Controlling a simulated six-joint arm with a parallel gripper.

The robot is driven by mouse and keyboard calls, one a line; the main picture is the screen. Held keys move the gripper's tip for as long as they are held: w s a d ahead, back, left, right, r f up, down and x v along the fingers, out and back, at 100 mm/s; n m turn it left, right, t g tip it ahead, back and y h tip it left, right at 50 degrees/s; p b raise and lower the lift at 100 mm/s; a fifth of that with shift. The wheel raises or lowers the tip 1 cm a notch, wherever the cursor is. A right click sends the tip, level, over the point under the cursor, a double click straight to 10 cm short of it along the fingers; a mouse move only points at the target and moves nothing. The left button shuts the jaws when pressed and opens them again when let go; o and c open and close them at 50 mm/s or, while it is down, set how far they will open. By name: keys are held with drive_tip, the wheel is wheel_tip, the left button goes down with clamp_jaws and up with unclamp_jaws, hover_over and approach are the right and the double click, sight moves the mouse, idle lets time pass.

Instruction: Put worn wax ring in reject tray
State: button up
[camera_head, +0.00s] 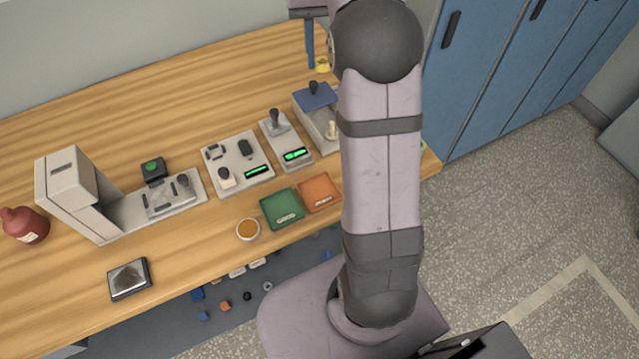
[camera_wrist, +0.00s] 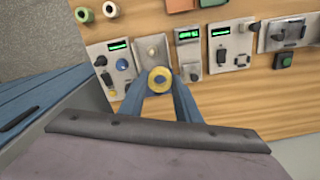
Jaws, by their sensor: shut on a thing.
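My gripper (camera_wrist: 160,84) is shut on a yellow wax ring (camera_wrist: 159,78), held between the two blue fingertips. In the head view, the ring (camera_head: 323,65) shows beside a blue finger at the top, near the back of the bench. An orange tray (camera_head: 319,193) lies near the bench's front edge, next to a green tray (camera_head: 282,209). Both look empty; their labels are too small to read. The trays also show at the top of the wrist view, orange (camera_wrist: 180,5) and green (camera_wrist: 211,2). My arm hides part of the bench around the orange tray's right side.
A row of devices with levers and green displays (camera_head: 238,161) stands behind the trays, with a blue-topped box (camera_head: 316,108). A round cup (camera_head: 248,230) is left of the green tray. Two more rings, greenish (camera_wrist: 84,15) and yellowish (camera_wrist: 110,9), show in the wrist view.

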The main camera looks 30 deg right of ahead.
drive_tip(key=s+a+r+p, duration=0.1)
drive_tip(key=s+a+r, duration=0.1)
drive_tip(key=s+a, duration=0.1)
drive_tip(key=p, duration=0.2)
hover_over(319, 193)
drive_tip(key=shift+f, duration=7.8)
drive_tip(key=shift+m, duration=0.4)
drive_tip(key=shift+f+p, duration=0.35)
drive_tip(key=shift+f, duration=2.6)
drive_tip(key=shift+f, duration=0.1)
drive_tip(key=shift+f+p, duration=0.3)
drive_tip(key=shift+f, duration=1.65)
drive_tip(key=shift+f, duration=0.15)
